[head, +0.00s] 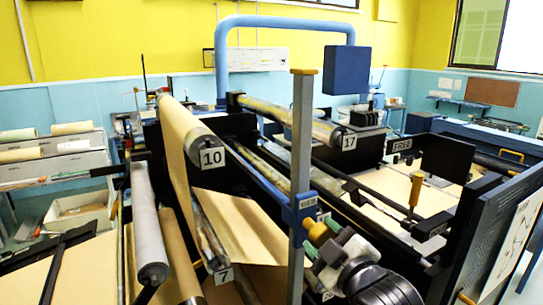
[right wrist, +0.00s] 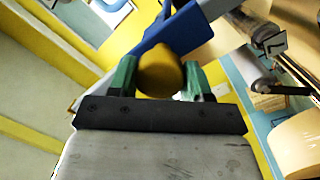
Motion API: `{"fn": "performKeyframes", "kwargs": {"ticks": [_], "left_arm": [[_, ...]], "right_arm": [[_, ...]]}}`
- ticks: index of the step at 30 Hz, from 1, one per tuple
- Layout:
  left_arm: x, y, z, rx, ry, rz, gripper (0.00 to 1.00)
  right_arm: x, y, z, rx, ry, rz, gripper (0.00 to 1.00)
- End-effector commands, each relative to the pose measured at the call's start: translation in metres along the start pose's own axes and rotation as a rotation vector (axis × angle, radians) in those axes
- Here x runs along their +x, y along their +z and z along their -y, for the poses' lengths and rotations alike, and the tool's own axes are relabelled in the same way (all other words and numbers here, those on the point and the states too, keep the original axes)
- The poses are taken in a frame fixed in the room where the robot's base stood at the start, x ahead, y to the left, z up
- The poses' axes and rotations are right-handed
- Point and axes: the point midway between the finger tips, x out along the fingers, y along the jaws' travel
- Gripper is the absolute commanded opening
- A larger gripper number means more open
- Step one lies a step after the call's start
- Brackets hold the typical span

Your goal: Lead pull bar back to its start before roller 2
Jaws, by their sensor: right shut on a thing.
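The blue pull bar (head: 262,176) runs slantwise to a grey upright post (head: 302,140) with a yellow cap. A label that seems to read WEB (head: 308,202) is on its near end. A yellow handle (head: 318,229) sticks out below that label. My right gripper (head: 322,240) is shut on this handle. In the right wrist view, its green fingers (right wrist: 160,78) stand on either side of the yellow handle (right wrist: 160,68), with the blue part (right wrist: 180,32) beyond. My left gripper is not in view. I cannot make out a roller labelled 2.
Roller 10 (head: 181,125), roller 17 (head: 290,117) and roller 7 (head: 208,240) are close by. Brown paper (head: 238,222) hangs between the rollers. A grey roller (head: 147,220) is at left. A yellow-handled lever (head: 414,192) and FREE sign (head: 402,145) are at right.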

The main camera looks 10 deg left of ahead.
Motion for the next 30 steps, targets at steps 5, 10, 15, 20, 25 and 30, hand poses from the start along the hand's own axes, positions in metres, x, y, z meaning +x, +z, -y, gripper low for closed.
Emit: {"fn": "performKeyframes", "kwargs": {"ticks": [5,10,15,20,25,30], "left_arm": [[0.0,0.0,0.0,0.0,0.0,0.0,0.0],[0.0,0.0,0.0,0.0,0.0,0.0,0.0],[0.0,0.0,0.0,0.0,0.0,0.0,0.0],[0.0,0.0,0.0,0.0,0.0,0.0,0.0],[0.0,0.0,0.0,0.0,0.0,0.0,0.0],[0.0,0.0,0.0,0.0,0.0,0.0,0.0]], "right_arm": [[-0.002,-0.031,-0.008,-0.001,0.002,-0.008,0.11],[-0.003,-0.058,-0.014,0.0,0.002,-0.01,0.11],[-0.005,-0.084,-0.021,0.0,0.002,-0.008,0.11],[-0.006,-0.109,-0.027,-0.002,0.003,-0.009,0.11],[-0.008,-0.135,-0.033,-0.001,0.002,-0.009,0.11],[-0.009,-0.162,-0.04,-0.001,0.002,-0.008,0.11]]}}
